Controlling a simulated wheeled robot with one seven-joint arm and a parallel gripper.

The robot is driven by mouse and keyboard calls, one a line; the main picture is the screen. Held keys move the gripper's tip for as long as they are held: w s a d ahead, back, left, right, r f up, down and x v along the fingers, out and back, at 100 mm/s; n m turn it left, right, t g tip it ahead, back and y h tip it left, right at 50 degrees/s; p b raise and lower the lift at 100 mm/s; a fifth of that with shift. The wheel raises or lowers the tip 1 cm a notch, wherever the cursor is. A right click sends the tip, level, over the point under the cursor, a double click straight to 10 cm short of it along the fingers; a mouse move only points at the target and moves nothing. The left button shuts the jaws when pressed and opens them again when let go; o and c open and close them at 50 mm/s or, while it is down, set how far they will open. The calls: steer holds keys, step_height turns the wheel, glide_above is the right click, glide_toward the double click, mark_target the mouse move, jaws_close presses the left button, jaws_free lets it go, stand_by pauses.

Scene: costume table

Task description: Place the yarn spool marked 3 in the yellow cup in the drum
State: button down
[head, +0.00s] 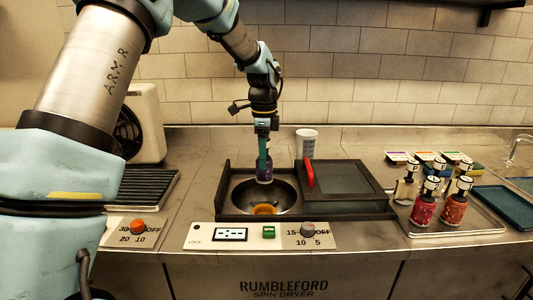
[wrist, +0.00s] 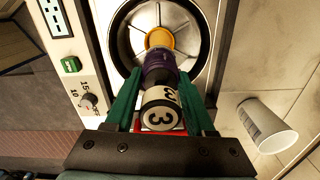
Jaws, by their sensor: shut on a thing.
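My gripper (wrist: 162,110) is shut on a purple yarn spool (wrist: 160,68) whose black-and-white end is marked 3 in the wrist view. In the head view the purple spool (head: 265,170) hangs upright from my gripper (head: 264,152), over the drum. The drum (head: 236,193) is a round metal bowl in the spin dryer, with its lid slid to the right. The yellow cup (head: 265,209) sits at the drum's middle and also shows in the wrist view (wrist: 159,38). There the spool's far end partly overlaps the cup; I cannot tell whether they touch.
A dark sliding lid (head: 343,179) with a red handle (head: 309,174) stands right of the drum. A white cup (head: 306,143) stands behind. A tray (head: 470,226) at right holds several other marked spools. A ribbed dark rack (head: 150,190) and a fan unit are left.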

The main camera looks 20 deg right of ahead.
mark_target(264, 177)
step_height(264, 177, down, 6)
steer(key=b, duration=0.4)
steer(key=shift+b, duration=0.3)
steer(key=shift+f+b, duration=1.35)
steer(key=shift+f, duration=2.1)
steer(key=shift+f, duration=0.5)
jaws_free()
steer(key=shift+r, duration=0.1)
steer(key=shift+r+p, duration=2.8)
steer(key=shift+r, duration=0.6)
